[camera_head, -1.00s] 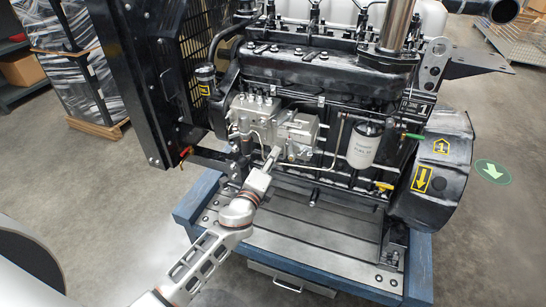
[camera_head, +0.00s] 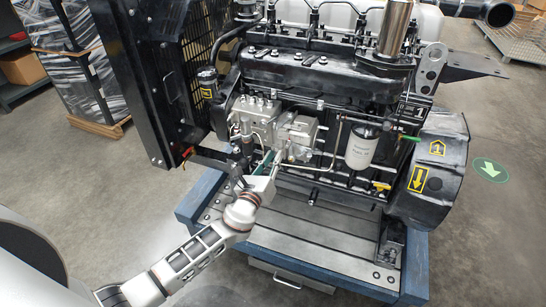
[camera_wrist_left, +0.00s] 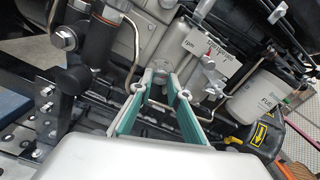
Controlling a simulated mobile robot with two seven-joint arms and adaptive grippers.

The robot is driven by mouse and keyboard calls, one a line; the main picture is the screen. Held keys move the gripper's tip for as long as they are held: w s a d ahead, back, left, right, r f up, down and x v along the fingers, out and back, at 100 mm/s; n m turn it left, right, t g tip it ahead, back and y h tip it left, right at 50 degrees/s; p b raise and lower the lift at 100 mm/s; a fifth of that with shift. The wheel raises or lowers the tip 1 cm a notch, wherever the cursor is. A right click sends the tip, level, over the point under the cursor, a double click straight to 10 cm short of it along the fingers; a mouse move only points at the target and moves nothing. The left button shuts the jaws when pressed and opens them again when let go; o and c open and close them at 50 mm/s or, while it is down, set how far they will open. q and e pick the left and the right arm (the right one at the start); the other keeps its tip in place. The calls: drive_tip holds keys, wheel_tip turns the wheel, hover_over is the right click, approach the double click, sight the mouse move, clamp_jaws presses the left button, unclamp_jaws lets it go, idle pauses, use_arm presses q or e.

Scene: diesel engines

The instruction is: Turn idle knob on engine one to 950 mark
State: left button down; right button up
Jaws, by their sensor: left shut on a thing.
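Engine one (camera_head: 320,80), a black diesel engine marked 1, stands on a blue-edged stand. My left gripper (camera_head: 270,162) is low at the front of its silver injection pump (camera_head: 258,122). In the left wrist view, the gripper's green-padded fingers (camera_wrist_left: 163,88) are shut on a small grey part between their tips, which I take for the idle knob (camera_wrist_left: 161,76); the fingers hide part of it. A pale scale plate (camera_wrist_left: 208,48) with "rpm" lettering and a red line is just beyond; its marks are too small to read. My right gripper is not in view.
A silver lever (camera_wrist_left: 212,82) sits right of the fingers. The white fuel filter (camera_head: 362,147) is further right on the engine. A black radiator frame (camera_head: 140,85) stands to the left. The stand's deck (camera_head: 320,235) is bare in front.

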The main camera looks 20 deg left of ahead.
use_arm(q)
drive_tip(key=shift+m+p, duration=0.45)
drive_tip(key=shift+m, duration=0.85)
drive_tip(key=c, duration=1.9)
unclamp_jaws()
drive_tip(key=s, duration=1.2)
drive_tip(key=shift+a, duration=0.25)
